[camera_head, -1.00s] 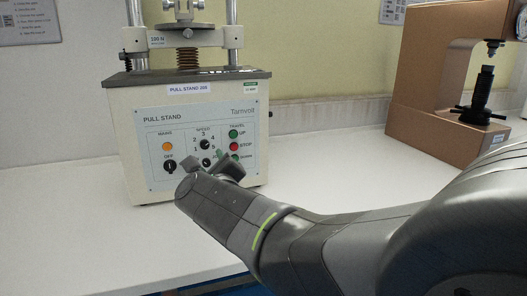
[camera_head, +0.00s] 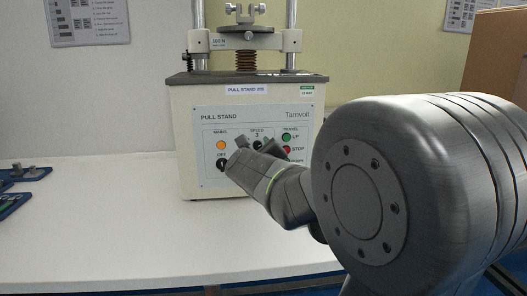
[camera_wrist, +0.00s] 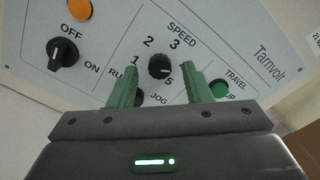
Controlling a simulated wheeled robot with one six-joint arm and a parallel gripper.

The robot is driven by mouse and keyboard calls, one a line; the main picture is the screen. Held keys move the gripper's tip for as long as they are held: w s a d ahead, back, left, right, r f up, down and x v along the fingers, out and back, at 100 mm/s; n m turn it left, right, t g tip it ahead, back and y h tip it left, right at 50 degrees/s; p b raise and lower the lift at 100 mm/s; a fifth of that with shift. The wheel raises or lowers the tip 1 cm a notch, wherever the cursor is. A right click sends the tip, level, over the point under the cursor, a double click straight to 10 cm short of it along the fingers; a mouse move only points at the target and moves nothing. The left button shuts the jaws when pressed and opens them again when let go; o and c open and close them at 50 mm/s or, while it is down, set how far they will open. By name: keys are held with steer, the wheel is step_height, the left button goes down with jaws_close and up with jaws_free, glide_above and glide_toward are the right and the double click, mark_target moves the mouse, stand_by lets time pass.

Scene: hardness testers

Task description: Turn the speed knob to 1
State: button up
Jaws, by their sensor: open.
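The speed knob (camera_wrist: 160,66) is a small black round knob on the panel of the pull stand (camera_head: 184,130). Numbers stand around it; 1, 2, 3 and 5 show in the wrist view, and 4 is hidden behind the right finger. I cannot read its pointer for certain. My gripper (camera_wrist: 159,72) is open, with green fingers either side of the knob in that view. Whether they touch it I cannot tell. In the head view the knob (camera_head: 258,145) shows just above my gripper, which hides the panel's lower part.
The black mains knob (camera_wrist: 63,53) and orange lamp (camera_wrist: 80,9) are left of the speed knob. A run/jog knob is mostly hidden behind the left finger. The green up button (camera_wrist: 219,89) is close to the right finger.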

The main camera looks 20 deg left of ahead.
jaws_close()
